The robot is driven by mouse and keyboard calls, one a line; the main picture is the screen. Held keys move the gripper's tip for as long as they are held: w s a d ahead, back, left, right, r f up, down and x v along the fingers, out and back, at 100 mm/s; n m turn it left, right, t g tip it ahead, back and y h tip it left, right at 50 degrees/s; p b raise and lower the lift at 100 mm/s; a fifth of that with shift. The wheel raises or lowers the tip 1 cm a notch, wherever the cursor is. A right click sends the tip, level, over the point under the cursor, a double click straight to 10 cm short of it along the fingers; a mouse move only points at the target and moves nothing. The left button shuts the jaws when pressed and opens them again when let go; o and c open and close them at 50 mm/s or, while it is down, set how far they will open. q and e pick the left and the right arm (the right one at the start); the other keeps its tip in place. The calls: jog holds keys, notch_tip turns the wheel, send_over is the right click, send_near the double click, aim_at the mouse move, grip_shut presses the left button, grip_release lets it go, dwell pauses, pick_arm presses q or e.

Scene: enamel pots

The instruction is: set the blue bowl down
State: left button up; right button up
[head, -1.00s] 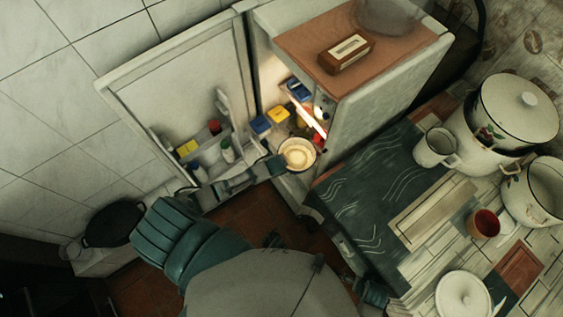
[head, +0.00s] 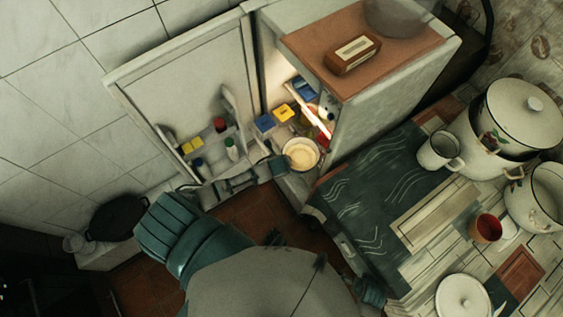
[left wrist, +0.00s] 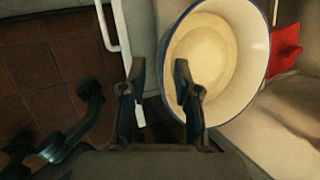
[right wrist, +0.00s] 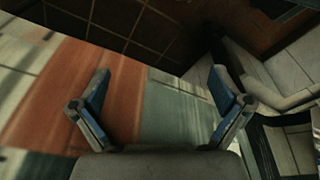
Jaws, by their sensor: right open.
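The blue bowl (head: 301,154), cream inside with a thin blue rim, sits low at the front of the open fridge in the head view. It fills the upper right of the left wrist view (left wrist: 212,55) and looks upright. My left gripper (head: 279,166) is at the bowl's near left side. In the left wrist view its fingers (left wrist: 160,75) are parted, one overlapping the bowl's inside and one outside the rim, with a visible gap to the rim. Whether the bowl's base touches the shelf is hidden. My right gripper (right wrist: 160,85) is open and empty near the table edge.
The fridge door (head: 185,90) stands open at left, with small items on its racks. Yellow and blue boxes (head: 284,112) lie behind the bowl. A red item (left wrist: 286,46) is close to the bowl's right. The table (head: 390,190) at right holds enamel pots (head: 520,110) and mugs.

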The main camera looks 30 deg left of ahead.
pick_arm(q)
jog(key=p+v, duration=0.3)
jog(key=v, duration=0.6)
jog(key=s+d+f+n+g+h, duration=0.1)
jog(key=s+d+f+n, duration=0.1)
jog(key=s+f+n, duration=0.8)
jog(key=s+d+f+n+g+h, duration=0.1)
jog(key=s+d+f+n+g, duration=0.1)
jog(key=s+f+n, duration=0.9)
jog(key=shift+s+d+n+g, duration=0.3)
jog(key=shift+s+d, duration=0.1)
jog(key=shift+s, duration=0.9)
pick_arm(e)
jog(key=s+f, duration=0.4)
jog(key=f, duration=0.5)
jog(key=shift+d+f, duration=0.25)
